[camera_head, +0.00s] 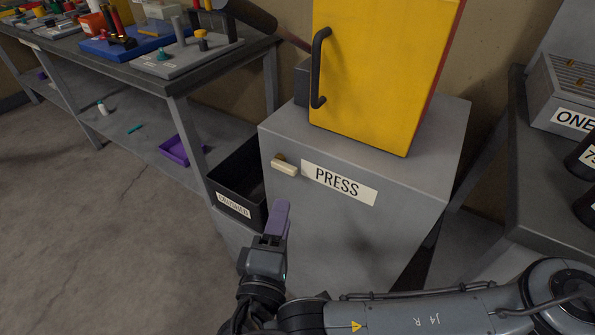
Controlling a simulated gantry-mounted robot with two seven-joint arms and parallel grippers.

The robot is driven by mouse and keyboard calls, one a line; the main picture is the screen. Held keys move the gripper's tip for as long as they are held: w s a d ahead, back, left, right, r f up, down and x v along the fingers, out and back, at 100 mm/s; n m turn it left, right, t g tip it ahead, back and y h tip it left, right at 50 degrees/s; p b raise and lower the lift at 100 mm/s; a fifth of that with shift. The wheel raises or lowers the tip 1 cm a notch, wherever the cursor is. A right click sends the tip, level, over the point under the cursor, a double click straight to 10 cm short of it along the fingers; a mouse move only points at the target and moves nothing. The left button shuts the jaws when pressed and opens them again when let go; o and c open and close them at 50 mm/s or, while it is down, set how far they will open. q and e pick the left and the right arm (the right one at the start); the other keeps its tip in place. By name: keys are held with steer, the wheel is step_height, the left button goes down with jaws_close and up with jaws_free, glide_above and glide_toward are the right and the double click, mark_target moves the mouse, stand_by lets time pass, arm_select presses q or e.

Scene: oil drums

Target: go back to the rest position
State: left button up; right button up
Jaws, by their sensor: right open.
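My right gripper (280,212), with purple fingers, is at the lower middle of the head view, in front of the grey press cabinet (345,240). The fingers point up and away, and I see them nearly edge-on. Nothing shows held between them, and the gripper is open. My right arm reaches in from the lower right corner. My left gripper is out of the frame.
A yellow door (375,75) with a black handle stands on the cabinet. A black bin (240,180) is beside the cabinet. A workbench (185,85) with tools stands at left, a purple tray (182,150) below. Another table (550,170) is at right. Floor (90,240) at left is clear.

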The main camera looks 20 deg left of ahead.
steer(key=s+f+m+g+p, duration=0.2)
steer(key=s+f+g+p, duration=0.4)
steer(key=s+p, duration=0.3)
steer(key=s+d+r+m+g+y+p, duration=0.15)
steer(key=s+r+m+g+p, duration=0.4)
steer(key=p, duration=0.75)
steer(key=s+d+m+g+h+p, duration=0.1)
steer(key=s+d+m+g+p, duration=0.3)
steer(key=d, duration=1.1)
steer(key=s+d+m+h+p, duration=0.2)
steer(key=d+m+p, duration=0.45)
steer(key=d, duration=0.85)
step_height(320, 180, up, 40)
steer(key=w+d+n+t+p, duration=0.1)
steer(key=w+p, duration=0.1)
steer(key=p, duration=3.6)
steer(key=shift+d+r+p, duration=0.2)
steer(key=shift+d+p, duration=0.1)
steer(key=shift+d, duration=0.05)
